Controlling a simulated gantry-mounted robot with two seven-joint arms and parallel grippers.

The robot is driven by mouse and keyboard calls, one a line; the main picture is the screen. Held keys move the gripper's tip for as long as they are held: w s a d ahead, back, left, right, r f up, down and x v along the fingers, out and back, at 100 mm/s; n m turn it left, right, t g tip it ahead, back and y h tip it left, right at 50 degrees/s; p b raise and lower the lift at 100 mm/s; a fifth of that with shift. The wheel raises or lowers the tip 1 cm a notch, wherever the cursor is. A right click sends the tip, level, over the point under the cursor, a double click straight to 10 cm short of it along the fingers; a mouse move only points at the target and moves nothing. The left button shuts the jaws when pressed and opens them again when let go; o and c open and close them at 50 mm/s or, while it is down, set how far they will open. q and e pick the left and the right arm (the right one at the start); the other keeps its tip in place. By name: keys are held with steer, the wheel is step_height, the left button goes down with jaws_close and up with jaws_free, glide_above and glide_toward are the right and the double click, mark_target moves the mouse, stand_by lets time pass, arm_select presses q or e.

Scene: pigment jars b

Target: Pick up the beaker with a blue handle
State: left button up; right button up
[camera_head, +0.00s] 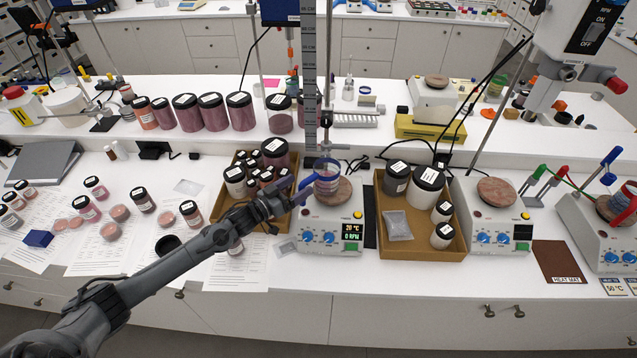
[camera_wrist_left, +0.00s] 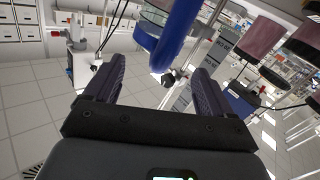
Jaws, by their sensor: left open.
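The beaker with a blue handle (camera_head: 326,172) stands on the round brown top of a hot plate (camera_head: 332,220) in the middle of the head view. It looks like clear glass with blue on its rim and side. My left gripper (camera_head: 303,190) is just left of the beaker, its jaws open towards it. In the left wrist view the blue handle (camera_wrist_left: 178,38) shows ahead of my left gripper (camera_wrist_left: 160,68), slightly beyond the fingertips, with nothing between the jaws. Part of the beaker is cut off by the top of that view. My right gripper is not in view.
A cardboard tray of dark-lidded jars (camera_head: 226,205) lies left of the hot plate, partly behind my left arm. Another tray (camera_head: 404,244) with jars and a packet stands to the right. A vertical ruled stand (camera_head: 309,80) rises behind the beaker. Papers and loose jars cover the left bench.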

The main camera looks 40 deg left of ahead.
mark_target(319, 183)
arm_select(q)
steer(key=shift+w+d+f+p, duration=0.1)
steer(key=shift+w+d+p, duration=0.1)
steer(key=shift+w, duration=0.8)
steer(key=shift+w+d+f+p, duration=0.1)
steer(key=shift+w+d, duration=0.1)
steer(key=shift+w, duration=0.8)
steer(key=shift+w+d+p, duration=0.1)
steer(key=shift+w+d, duration=0.1)
steer(key=shift+w, duration=0.8)
jaws_close()
